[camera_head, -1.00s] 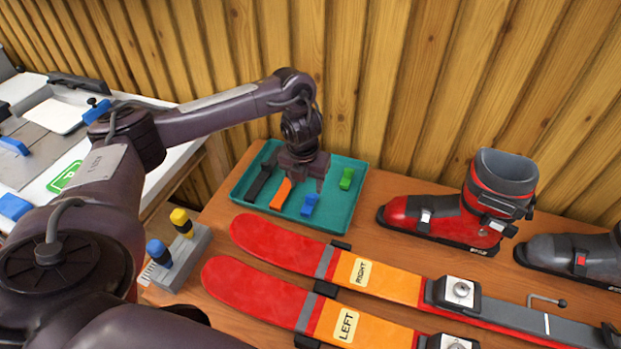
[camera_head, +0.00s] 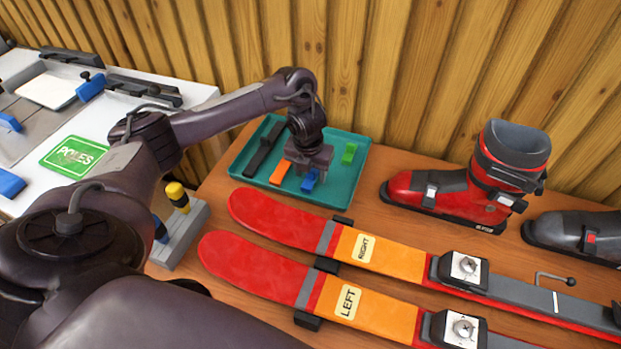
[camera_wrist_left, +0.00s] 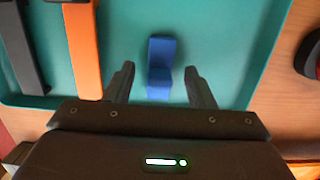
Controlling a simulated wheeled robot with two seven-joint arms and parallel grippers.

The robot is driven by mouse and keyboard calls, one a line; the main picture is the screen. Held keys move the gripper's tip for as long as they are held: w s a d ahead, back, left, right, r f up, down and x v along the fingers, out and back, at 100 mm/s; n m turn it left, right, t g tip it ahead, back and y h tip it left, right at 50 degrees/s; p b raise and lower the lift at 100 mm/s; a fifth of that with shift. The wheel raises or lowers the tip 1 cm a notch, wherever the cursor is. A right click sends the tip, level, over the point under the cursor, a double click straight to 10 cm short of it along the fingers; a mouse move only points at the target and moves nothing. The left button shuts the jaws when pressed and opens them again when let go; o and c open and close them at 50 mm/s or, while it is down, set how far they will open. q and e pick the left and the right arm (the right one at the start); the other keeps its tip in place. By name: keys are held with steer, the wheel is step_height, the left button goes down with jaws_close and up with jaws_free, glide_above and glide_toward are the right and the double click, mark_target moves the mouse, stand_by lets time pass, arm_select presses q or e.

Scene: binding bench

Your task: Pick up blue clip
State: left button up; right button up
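The blue clip (camera_head: 310,181) lies in the teal tray (camera_head: 347,196), partly hidden by my left gripper in the head view. In the left wrist view the blue clip (camera_wrist_left: 160,68) lies between and a little beyond the fingertips. My left gripper (camera_wrist_left: 158,82) is open, with a finger on each side of the clip and a gap to both. In the head view my left gripper (camera_head: 305,178) points down over the tray. I do not see my right gripper.
The tray also holds an orange clip (camera_head: 281,172), a green clip (camera_head: 349,153) and black clips (camera_head: 264,150). Red and orange skis (camera_head: 290,222) lie in front of the tray. A red boot (camera_head: 470,185) stands to its right, and a wooden wall is behind.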

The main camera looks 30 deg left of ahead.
arm_select(q)
steer(key=c, duration=1)
